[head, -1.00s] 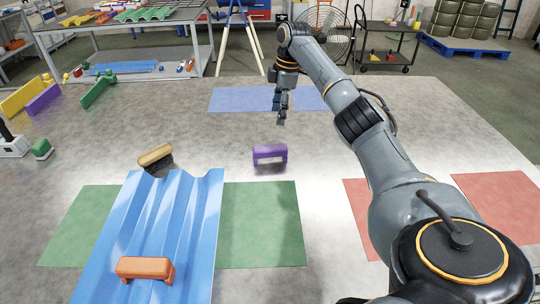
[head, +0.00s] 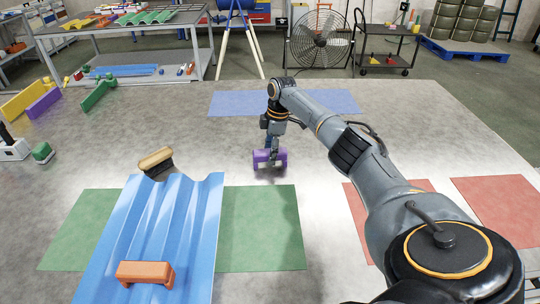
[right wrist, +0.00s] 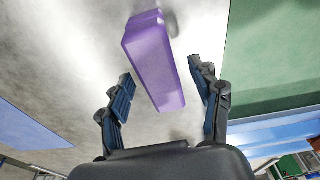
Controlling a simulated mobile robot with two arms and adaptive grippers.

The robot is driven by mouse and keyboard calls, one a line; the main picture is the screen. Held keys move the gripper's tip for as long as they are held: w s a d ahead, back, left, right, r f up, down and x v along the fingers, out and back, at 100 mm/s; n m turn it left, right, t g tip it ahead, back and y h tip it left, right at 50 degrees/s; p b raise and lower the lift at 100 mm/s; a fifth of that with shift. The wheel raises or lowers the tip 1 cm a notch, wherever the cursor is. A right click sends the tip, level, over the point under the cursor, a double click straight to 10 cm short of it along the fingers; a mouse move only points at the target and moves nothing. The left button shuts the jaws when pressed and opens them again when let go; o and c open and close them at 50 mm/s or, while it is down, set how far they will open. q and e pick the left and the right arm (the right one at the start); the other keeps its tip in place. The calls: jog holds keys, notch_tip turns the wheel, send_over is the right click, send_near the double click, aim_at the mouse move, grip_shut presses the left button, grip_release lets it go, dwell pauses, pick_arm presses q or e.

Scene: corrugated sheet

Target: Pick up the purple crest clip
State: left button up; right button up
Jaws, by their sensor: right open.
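The purple crest clip (head: 262,160) sits on the grey table just beyond the green mat, near the middle of the head view. My right gripper (head: 272,148) is right above and behind it, pointing down, and partly covers it. In the right wrist view the clip (right wrist: 152,62) lies between the two fingers of the open right gripper (right wrist: 163,97), with a gap on either side. Whether the fingers reach down around it I cannot tell. My left gripper is not in view.
A blue corrugated sheet (head: 150,225) lies across the green mat (head: 260,228), with an orange clip (head: 145,270) on it. A blue mat (head: 320,102) lies behind; red mats (head: 497,200) lie right.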

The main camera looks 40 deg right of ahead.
jog(key=shift+a+f, duration=0.1)
jog(key=shift+f, duration=0.35)
jog(key=shift+f, duration=0.25)
dwell(0.3)
jog(key=c, duration=1.3)
